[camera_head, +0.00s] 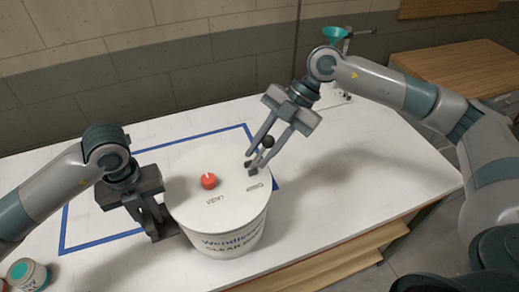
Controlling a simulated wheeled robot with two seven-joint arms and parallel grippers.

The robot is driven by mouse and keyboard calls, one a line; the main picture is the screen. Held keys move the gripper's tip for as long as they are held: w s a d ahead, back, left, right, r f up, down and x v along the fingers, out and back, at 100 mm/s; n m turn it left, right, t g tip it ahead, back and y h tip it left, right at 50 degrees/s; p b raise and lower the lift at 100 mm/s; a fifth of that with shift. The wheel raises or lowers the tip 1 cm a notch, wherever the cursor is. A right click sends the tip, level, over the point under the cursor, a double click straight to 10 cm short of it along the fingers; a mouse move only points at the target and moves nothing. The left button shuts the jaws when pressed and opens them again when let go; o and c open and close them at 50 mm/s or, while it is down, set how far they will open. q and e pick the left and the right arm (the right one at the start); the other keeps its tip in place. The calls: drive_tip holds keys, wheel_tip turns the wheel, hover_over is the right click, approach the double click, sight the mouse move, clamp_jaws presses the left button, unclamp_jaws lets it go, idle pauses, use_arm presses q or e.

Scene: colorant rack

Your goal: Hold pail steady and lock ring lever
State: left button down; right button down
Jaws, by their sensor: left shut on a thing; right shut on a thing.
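A white pail (228,238) with printed lettering stands upright on the white table. Its lid (205,170) carries a red knob (208,181) beside the word VENT. A small dark lever with a black ball (268,141) rises at the lid's right edge. My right gripper (257,162) points down at that edge, its fingers shut around the lever part. The exact contact is too small to make out. My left gripper (160,228) is low at the pail's left side, shut against it; what its fingers grasp is partly hidden by the pail.
Blue tape (98,238) outlines a rectangle on the table (330,185) around the pail. A small can with a teal top (22,272) is at the lower left. A teal funnel on a stand (335,34) is at the back. The table right of the pail is clear.

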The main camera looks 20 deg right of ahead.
use_arm(q)
drive_tip(key=shift+a, duration=0.1)
use_arm(e)
drive_tip(key=shift+d, duration=0.1)
drive_tip(key=c, duration=1.6)
unclamp_jaws()
drive_tip(key=v, duration=1.2)
use_arm(q)
drive_tip(key=c, duration=1.5)
unclamp_jaws()
drive_tip(key=shift+r, duration=0.1)
wheel_tip(320, 180, up, 12)
drive_tip(key=shift+f, duration=0.1)
